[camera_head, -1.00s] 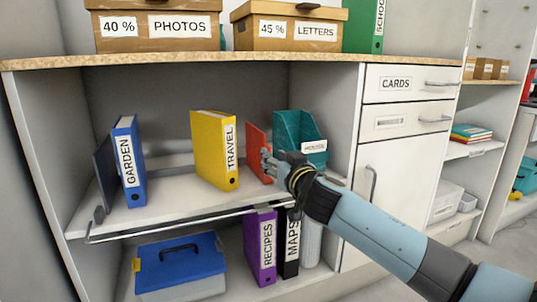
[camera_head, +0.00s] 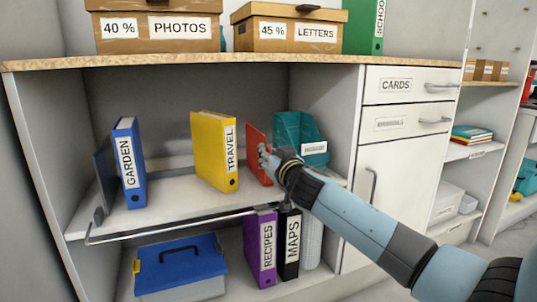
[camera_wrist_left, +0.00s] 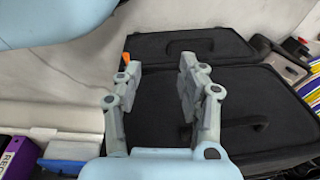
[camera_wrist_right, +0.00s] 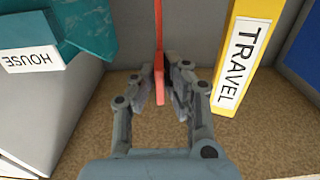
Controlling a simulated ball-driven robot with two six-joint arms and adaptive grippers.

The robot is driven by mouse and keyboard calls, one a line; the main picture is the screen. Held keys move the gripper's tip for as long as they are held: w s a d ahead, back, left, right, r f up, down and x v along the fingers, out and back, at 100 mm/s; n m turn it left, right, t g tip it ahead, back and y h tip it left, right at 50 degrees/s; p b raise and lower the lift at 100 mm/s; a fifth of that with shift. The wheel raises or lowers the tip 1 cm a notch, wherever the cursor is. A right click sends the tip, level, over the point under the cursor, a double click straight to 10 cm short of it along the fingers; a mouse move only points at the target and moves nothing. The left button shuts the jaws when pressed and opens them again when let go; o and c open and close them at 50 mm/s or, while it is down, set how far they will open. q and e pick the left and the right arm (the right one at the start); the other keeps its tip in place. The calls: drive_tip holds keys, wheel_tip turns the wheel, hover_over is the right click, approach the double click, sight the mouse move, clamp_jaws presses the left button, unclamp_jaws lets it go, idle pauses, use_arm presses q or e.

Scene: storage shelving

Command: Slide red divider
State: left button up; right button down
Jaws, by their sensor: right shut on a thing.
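The red divider (camera_head: 258,150) stands upright on the upper shelf, between the yellow TRAVEL binder (camera_head: 214,150) and the teal HOUSE file holder (camera_head: 300,138). My right gripper (camera_head: 266,158) is at its front edge. In the right wrist view the divider (camera_wrist_right: 159,60) runs between the two fingers of my right gripper (camera_wrist_right: 158,85), which are shut on it. A gap shows between the divider and the TRAVEL binder (camera_wrist_right: 240,55). My left gripper (camera_wrist_left: 158,85) is open and empty in the left wrist view, above a black case (camera_wrist_left: 235,120). It does not show in the head view.
A blue GARDEN binder (camera_head: 129,163) stands at the left of the shelf, with clear shelf between it and TRAVEL. A metal rail (camera_head: 165,227) runs along the shelf front.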

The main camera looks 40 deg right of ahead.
drive_tip(key=shift+a, duration=0.1)
drive_tip(key=a, duration=0.2)
drive_tip(key=w+a, duration=0.1)
drive_tip(key=a, duration=0.1)
idle(0.3)
drive_tip(key=shift+f, duration=0.1)
drive_tip(key=c, duration=1.4)
unclamp_jaws()
drive_tip(key=shift+c, duration=0.2)
drive_tip(key=v, duration=1.2)
